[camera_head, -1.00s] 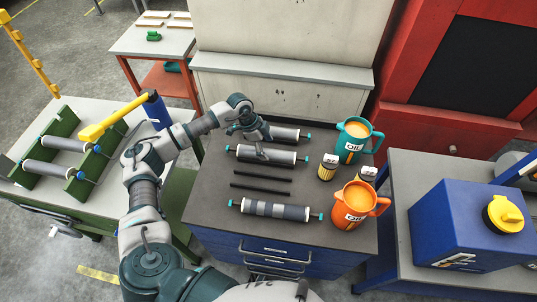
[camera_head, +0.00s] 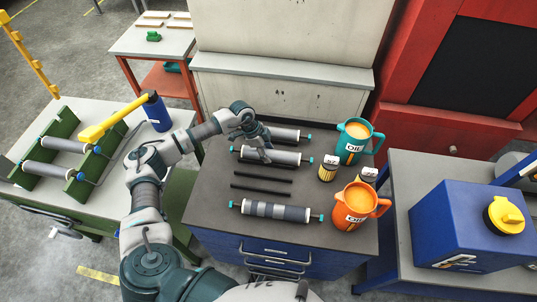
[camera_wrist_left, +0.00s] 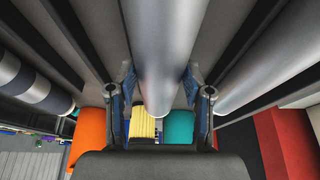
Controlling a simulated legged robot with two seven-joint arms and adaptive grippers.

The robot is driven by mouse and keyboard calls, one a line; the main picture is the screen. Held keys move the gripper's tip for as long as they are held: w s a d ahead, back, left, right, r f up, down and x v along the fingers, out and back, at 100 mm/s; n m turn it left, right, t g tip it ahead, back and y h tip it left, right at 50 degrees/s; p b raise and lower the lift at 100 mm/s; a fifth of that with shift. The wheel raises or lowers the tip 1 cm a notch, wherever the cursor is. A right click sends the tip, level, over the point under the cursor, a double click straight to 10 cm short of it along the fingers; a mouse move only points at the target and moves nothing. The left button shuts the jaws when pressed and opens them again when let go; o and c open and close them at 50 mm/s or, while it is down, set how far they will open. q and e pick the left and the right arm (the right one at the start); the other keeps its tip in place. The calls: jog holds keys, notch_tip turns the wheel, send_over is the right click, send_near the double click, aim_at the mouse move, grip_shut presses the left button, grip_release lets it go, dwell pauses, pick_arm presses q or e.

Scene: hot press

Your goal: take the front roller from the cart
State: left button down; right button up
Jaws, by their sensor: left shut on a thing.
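Three rollers lie crosswise on the dark top of the blue cart (camera_head: 215,195). The nearest roller (camera_head: 262,209) has grey and dark bands and blue ends; it also shows at the left of the left wrist view (camera_wrist_left: 30,85). The middle roller (camera_head: 287,157) is plain grey with blue ends. The back roller (camera_head: 287,134) is partly hidden by my left gripper. My left gripper (camera_head: 265,153) is shut on the middle roller, with one finger on each side of it in the left wrist view (camera_wrist_left: 160,85). Whether this roller touches the cart top is unclear.
Two thin black rods (camera_head: 262,190) lie between the nearest and middle rollers. A table (camera_head: 40,205) with a green roller stand is left.

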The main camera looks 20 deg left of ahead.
aim_at(269, 151)
pick_arm(q)
jog(key=shift+a+r, duration=0.45)
jog(key=shift+r, duration=0.35)
notch_tip(269, 151, up, 2)
jog(key=shift+s+d+r, duration=0.1)
jog(key=s+d+r+b, duration=0.1)
jog(key=s+d, duration=0.9)
jog(key=d, duration=0.2)
pick_arm(e)
jog(key=shift+w+a+r, duration=0.1)
jog(key=shift+w+a, duration=0.1)
jog(key=shift+w, duration=0.6)
jog(key=shift+w+a+r, duration=0.1)
jog(key=shift+w+a, duration=0.1)
jog(key=shift+w, duration=0.55)
